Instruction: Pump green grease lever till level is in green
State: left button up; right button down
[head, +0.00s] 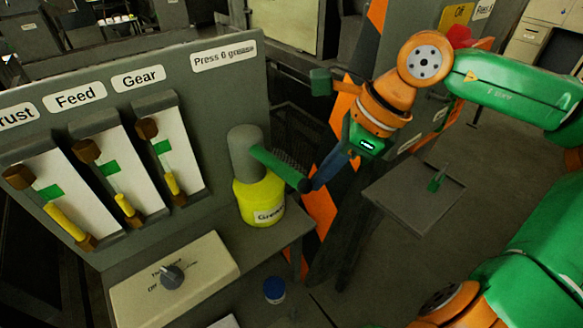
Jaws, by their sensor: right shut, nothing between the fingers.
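The green grease lever (274,166) sticks out from the grey pump head (245,150) on a yellow grease container (259,203). It slopes down to the right and ends in a dark knob (305,186). My right gripper (314,184) is shut and empty, its fingertips right beside the knob; I cannot tell whether they touch. On the panel, the Thrust gauge (50,198), Feed gauge (111,172) and Gear gauge (165,150) each show a green band. My left gripper is not in view.
A box with a rotary switch (172,277) stands in front of the gauges. A blue-capped item (274,290) lies below the container. An orange-and-black striped post (322,205) is behind my right gripper. A grey plate with a small green handle (436,183) is to the right.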

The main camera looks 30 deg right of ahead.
jog(key=v, duration=0.7)
dwell(0.6)
